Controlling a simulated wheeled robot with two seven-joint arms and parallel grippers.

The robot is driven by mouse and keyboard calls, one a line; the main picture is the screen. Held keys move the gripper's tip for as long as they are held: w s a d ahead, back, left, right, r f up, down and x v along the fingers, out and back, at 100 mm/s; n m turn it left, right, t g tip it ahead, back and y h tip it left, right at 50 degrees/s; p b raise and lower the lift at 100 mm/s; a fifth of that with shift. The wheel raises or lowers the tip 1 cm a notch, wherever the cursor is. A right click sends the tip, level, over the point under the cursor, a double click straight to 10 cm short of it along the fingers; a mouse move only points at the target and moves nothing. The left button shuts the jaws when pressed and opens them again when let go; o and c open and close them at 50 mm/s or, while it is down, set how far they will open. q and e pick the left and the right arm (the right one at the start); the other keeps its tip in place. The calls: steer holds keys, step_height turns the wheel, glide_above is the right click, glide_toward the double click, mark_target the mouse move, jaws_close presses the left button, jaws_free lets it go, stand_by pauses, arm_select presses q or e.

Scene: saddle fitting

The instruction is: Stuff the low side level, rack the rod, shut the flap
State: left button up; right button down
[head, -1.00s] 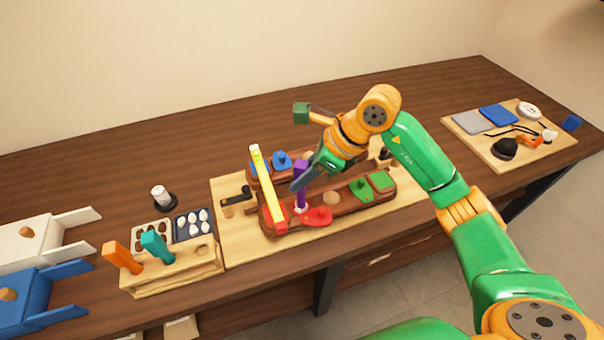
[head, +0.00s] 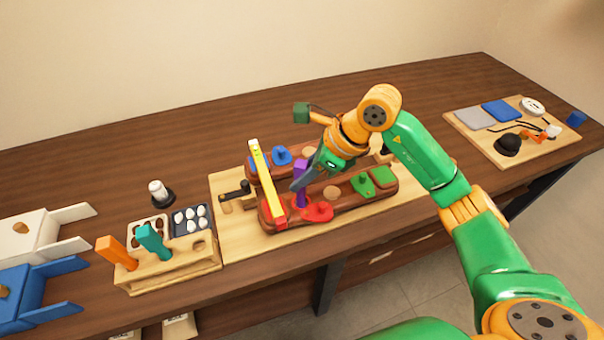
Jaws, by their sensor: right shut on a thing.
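The brown saddle has two long panels (head: 345,202) on a pale board (head: 232,232). A yellow bar (head: 265,180) with a red end lies across both panels at their left end. A red flap (head: 318,211) on the near panel looks swung aside, beside the purple rod. A blue flap (head: 281,155) is on the far panel and a green flap (head: 362,185) is on the near one. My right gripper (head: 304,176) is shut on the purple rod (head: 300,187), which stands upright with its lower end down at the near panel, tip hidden. My left gripper is out of view.
A wooden rack (head: 175,272) at left holds an orange rod (head: 116,252) and a teal rod (head: 152,241), with an empty hole at its right. Behind it, trays hold brown pieces (head: 148,232) and white pieces (head: 190,218). A board (head: 540,150) with small items lies far right.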

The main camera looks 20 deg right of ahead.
stand_by(0.6)
step_height(320, 180, up, 8)
steer(key=p, duration=0.5)
steer(key=shift+p, duration=0.4)
steer(key=shift+f, duration=0.1)
stand_by(1.5)
